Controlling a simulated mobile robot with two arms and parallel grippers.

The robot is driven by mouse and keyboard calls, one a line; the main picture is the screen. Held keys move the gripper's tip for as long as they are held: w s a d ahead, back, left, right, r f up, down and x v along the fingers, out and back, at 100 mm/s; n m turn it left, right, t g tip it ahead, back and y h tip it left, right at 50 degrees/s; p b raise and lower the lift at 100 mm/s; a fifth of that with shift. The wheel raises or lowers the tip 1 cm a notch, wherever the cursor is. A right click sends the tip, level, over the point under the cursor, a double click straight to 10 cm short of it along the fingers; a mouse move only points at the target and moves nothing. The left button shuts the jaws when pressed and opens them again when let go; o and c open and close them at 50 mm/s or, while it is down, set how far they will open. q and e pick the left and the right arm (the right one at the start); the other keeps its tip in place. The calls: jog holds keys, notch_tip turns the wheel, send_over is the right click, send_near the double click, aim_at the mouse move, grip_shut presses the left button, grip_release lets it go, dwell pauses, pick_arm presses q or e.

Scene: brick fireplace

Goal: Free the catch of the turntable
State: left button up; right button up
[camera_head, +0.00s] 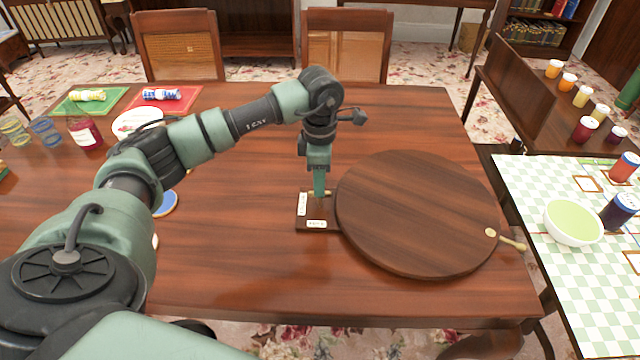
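The turntable (420,215) is a round dark wooden disc lying on the wooden table. A small brass-coloured handle (512,243) sticks out from its right edge. At its left edge is a small wooden block with white labels (316,224), with a bit of brass-coloured catch (327,193) on it. My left gripper (319,192) points straight down onto the catch, touching it or just above it. Its fingers look close together, and I cannot tell whether they grip the catch. My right gripper is not in view.
The table (250,270) is clear in front of the turntable. Rolled napkins on green (70,105) and red mats (185,105), glasses and a jar (85,132) stand at the left. A checked cloth (585,285) with a bowl (573,222) and jars is at the right. Chairs stand behind.

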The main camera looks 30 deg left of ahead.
pick_arm(q)
notch_tip(320, 180, down, 2)
jog(key=shift+w+f, duration=0.1)
jog(key=shift+f, duration=0.3)
grip_shut()
jog(key=shift+a, duration=0.1)
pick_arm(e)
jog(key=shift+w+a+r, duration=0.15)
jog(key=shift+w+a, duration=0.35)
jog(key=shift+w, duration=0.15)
